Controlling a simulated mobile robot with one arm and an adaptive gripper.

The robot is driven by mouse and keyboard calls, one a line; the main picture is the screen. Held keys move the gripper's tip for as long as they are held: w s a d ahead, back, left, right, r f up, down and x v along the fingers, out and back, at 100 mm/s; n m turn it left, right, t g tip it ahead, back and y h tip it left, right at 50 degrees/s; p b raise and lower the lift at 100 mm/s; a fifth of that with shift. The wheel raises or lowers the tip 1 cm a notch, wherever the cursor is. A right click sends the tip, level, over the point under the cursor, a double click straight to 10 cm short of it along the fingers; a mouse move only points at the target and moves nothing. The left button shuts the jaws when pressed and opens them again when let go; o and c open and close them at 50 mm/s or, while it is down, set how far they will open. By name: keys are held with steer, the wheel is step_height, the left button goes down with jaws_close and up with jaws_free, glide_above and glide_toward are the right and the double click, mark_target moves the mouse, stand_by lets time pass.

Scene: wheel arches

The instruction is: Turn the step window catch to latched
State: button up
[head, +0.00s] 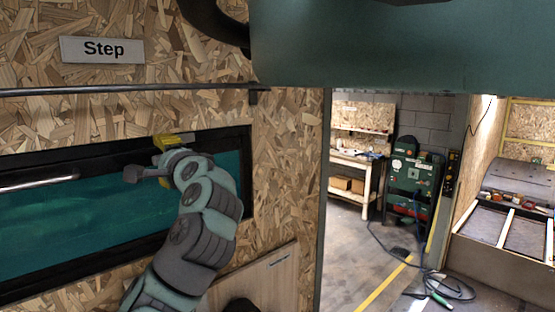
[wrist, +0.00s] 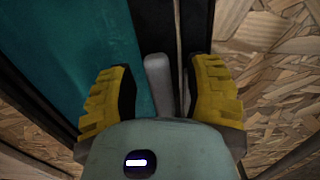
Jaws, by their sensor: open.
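The step window (head: 70,225) is a long dark-framed pane with teal glass, under the "Step" sign (head: 102,49). In the wrist view, the catch (wrist: 158,82) is a grey rounded lever beside the dark frame. It stands between the two yellow fingers of my gripper (wrist: 161,72), with a gap visible on each side. My gripper is open; its palm hides the lever's lower end. In the head view my gripper (head: 165,163) is at the window's upper right part. A dark grey piece juts left from there; I cannot tell whether it is the catch.
A dark rail (head: 130,88) runs along the chipboard wall above the window. A teal panel (head: 400,45) covers the top right of the head view.

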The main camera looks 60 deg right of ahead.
steer(key=shift+o, duration=0.4)
jaws_close()
steer(key=shift+f+b, duration=0.2)
steer(key=shift+b, duration=0.2)
steer(key=f+n+b, duration=0.1)
steer(key=b, duration=0.2)
steer(key=shift+b, duration=0.35)
steer(key=shift+s+d+f+n+b, duration=0.15)
steer(key=shift+d+f+n+b, duration=0.35)
steer(key=shift+n+b, duration=2.7)
steer(key=shift+s+d+f+n+b, duration=0.2)
steer(key=shift+d+n+b, duration=0.45)
steer(key=shift+n+b, duration=2.6)
steer(key=shift+s+d+f+n+b, duration=0.1)
steer(key=shift+d+f+n+b, duration=0.45)
steer(key=shift+n+b, duration=2.65)
steer(key=m+b, duration=0.2)
steer(key=shift+d+r+m+b, duration=0.1)
steer(key=shift+r+m+b, duration=0.05)
steer(key=shift+m+b, duration=0.15)
